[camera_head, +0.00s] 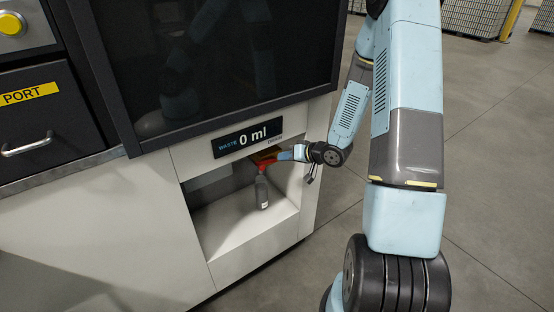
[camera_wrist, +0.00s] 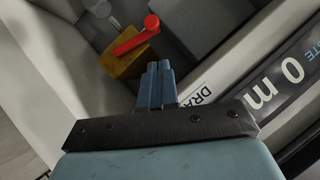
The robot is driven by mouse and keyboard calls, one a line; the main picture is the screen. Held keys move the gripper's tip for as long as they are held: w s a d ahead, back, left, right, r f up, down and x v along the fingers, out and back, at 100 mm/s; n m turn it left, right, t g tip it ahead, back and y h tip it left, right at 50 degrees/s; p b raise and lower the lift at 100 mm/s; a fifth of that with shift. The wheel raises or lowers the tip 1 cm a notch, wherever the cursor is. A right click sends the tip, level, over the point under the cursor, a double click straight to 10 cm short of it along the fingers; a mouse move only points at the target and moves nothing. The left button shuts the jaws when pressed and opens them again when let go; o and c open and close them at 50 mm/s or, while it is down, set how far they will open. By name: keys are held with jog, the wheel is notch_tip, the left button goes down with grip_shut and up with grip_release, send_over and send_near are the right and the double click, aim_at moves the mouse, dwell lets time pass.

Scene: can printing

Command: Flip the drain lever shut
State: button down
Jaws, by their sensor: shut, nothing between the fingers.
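The red drain lever (camera_wrist: 134,40) has a rounded knob at its upper right end and sits on a brass-coloured valve body (camera_wrist: 118,62) in the wrist view. My gripper (camera_wrist: 157,68) is shut and empty. Its fingertips are just below the lever in the wrist picture. I cannot tell whether they touch it. In the head view my gripper (camera_head: 286,155) reaches into the recess from the right.
The waste display (camera_head: 247,137) reads 0 ml above the recess; it also shows at right in the wrist view (camera_wrist: 285,75). The white recess walls (camera_head: 307,175) are close around my gripper. A drawer labelled PORT (camera_head: 35,120) is at the left.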

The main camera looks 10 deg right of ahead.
jog(key=v, duration=0.3)
send_near(260, 164)
jog(key=shift+m+y, duration=0.4)
jog(key=x, duration=0.4)
jog(key=shift+w+d+f, duration=0.15)
jog(key=shift+w+f, duration=0.2)
jog(key=shift+w, duration=0.05)
jog(key=shift+d+f, duration=0.1)
jog(key=shift+d, duration=0.05)
